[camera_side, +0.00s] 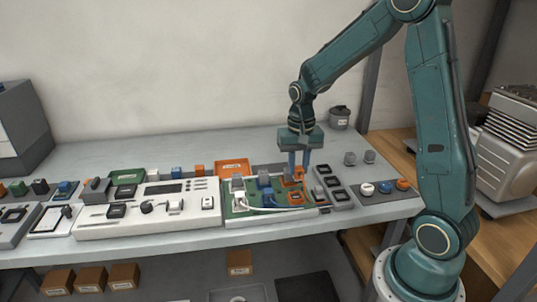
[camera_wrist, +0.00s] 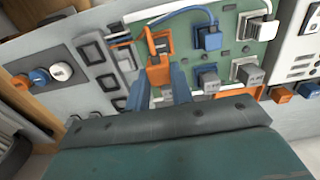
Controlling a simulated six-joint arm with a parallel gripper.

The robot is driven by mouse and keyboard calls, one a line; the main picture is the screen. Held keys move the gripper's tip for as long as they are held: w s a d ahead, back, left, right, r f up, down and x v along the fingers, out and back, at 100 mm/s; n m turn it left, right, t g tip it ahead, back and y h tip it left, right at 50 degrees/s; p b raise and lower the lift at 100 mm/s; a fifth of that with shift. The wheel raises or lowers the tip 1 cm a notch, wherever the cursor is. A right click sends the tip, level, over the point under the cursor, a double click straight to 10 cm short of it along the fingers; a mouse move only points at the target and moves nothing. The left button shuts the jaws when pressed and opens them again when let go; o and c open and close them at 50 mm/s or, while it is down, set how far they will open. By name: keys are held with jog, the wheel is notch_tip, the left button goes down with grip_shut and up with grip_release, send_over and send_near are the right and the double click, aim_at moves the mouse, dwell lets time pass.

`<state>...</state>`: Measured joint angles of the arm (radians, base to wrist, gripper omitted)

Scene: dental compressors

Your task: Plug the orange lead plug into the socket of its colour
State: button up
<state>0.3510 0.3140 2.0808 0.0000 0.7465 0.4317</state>
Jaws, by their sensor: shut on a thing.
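My gripper (camera_side: 298,172) points straight down over the green board (camera_side: 228,213), its two blue fingers shut on the orange lead plug (camera_wrist: 160,74). In the wrist view my gripper (camera_wrist: 165,88) has the plug between its fingertips. The orange socket (camera_wrist: 152,46), an orange frame, lies just beyond the plug there. In the side view the orange socket (camera_side: 296,198) is in front of and below my fingers. The plug appears apart from the socket opening, behind it; its exact height is unclear. The fingers hide part of the plug.
A blue plug (camera_wrist: 208,40) with a blue lead and a white plug (camera_wrist: 258,28) with a white lead stand beside the orange socket. Dark frames (camera_side: 331,182) lie to the right. An orange tray (camera_side: 232,166) stands behind.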

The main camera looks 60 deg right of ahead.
aim_at(297, 182)
jog(key=shift+a+f, duration=0.15)
jog(key=shift+f, duration=0.1)
dwell(0.3)
jog(key=shift+f, duration=1.7)
jog(key=shift+f, duration=1.1)
dwell(1.4)
jog(key=o, duration=1.4)
jog(key=shift+c, duration=0.2)
jog(key=shift+r, duration=0.1)
jog(key=shift+r, duration=3.45)
